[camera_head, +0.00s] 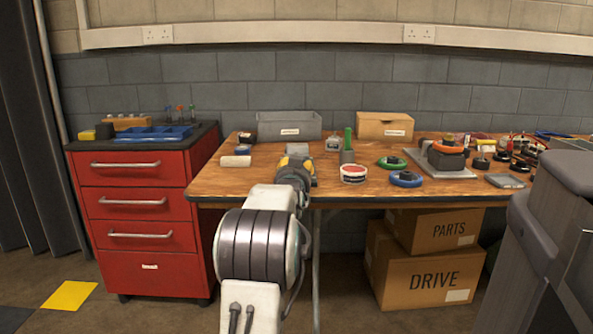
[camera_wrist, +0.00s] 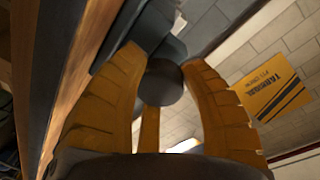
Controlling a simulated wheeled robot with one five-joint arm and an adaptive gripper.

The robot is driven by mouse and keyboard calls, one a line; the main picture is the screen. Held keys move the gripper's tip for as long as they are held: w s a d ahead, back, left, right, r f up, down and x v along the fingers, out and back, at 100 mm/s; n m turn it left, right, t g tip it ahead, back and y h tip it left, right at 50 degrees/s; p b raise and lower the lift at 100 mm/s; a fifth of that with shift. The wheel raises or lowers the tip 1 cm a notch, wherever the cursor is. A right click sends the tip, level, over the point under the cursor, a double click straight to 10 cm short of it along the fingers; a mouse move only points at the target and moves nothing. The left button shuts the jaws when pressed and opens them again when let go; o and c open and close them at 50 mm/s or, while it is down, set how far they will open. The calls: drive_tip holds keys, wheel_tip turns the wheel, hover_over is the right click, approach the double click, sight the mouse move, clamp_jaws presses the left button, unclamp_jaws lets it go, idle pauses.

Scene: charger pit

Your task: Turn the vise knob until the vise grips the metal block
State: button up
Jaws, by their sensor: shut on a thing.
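I cannot make out the metal block or the gap between the vise jaws in either view.
The workbench (camera_head: 240,182) holds a grey bin (camera_head: 289,126), a wooden box (camera_head: 384,126), tape rolls (camera_head: 406,179) and other small items. A red drawer cabinet (camera_head: 140,215) stands at left. Cardboard boxes (camera_head: 430,277) sit under the bench. A yellow sign (camera_wrist: 270,95) shows in the wrist view.

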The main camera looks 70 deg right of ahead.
drive_tip(key=shift+r, duration=0.25)
drive_tip(key=o, duration=1.2)
drive_tip(key=shift+f, duration=0.15)
drive_tip(key=v, duration=1.2)
drive_tip(key=shift+s, duration=0.1)
